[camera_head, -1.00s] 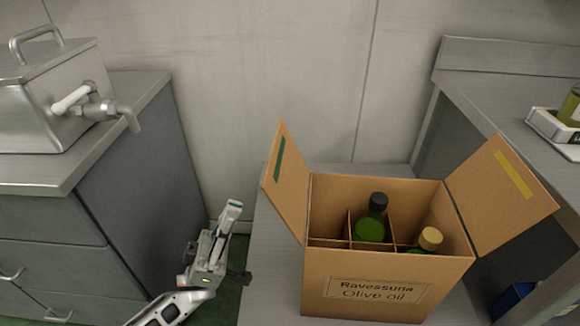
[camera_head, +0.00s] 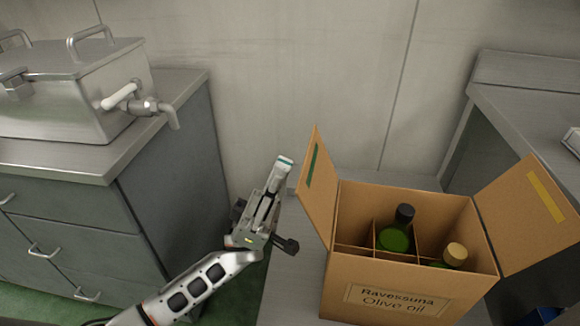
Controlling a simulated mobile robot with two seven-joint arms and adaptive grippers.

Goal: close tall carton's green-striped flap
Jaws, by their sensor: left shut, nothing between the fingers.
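The tall carton (camera_head: 345,285), labelled "Ravessuna Olive oil", stands on a grey bench right of centre. Its green-striped flap (camera_head: 318,195) stands open on the carton's left side, tilted up and outward. The yellow-striped flap (camera_head: 525,215) is open on the right side. Inside, dividers separate a dark-capped green bottle (camera_head: 394,238) and a tan-capped one (camera_head: 454,256). My left gripper (camera_head: 284,162) is shut and empty, fingers pointing up, just left of the green-striped flap. A small gap shows between them. My right gripper is out of view.
A metal tank (camera_head: 70,90) with a tap (camera_head: 150,105) stands on a counter over grey drawers at left. Another metal bench (camera_head: 530,115) is at right, with part of a white tray (camera_head: 573,141) at the edge. The wall (camera_head: 300,60) is behind.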

